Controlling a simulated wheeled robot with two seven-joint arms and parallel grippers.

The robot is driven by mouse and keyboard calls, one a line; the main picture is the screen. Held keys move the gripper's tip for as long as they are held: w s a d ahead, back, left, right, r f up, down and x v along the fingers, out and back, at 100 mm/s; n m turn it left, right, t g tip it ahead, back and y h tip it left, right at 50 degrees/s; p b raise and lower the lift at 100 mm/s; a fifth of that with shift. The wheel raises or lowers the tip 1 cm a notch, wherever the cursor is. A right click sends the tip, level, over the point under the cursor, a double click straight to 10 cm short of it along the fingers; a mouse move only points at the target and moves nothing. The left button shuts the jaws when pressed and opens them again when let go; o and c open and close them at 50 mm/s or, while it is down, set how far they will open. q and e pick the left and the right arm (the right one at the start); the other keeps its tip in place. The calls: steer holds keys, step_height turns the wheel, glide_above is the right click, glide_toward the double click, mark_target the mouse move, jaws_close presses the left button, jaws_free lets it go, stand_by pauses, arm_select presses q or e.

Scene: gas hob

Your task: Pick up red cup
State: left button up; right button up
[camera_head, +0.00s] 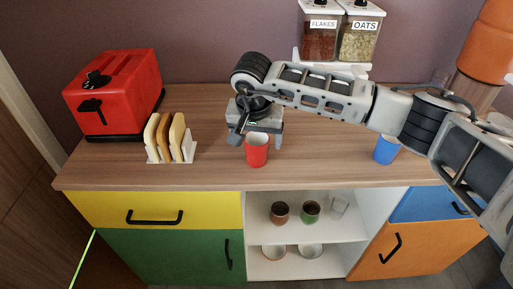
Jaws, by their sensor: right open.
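The red cup (257,152) stands upright on the wooden counter (210,178), near the middle of its front half. My right gripper (262,132) is at the cup, just above and behind its rim. It is open, with one finger seen left of the cup and one to the right. I cannot tell whether the fingers touch the cup. My right arm reaches in from the right side, above the counter. My left gripper is not in view.
A blue cup (386,149) stands to the right, partly behind my arm. A red toaster (113,94) and a rack of toast (171,138) are on the left. Two food containers (340,30) stand at the back. An open shelf (305,233) below holds several cups and bowls.

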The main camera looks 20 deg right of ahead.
mark_target(257, 144)
steer(key=shift+x, duration=1.6)
steer(key=shift+a, duration=0.1)
steer(key=c, duration=1.1)
steer(key=shift+r, duration=0.1)
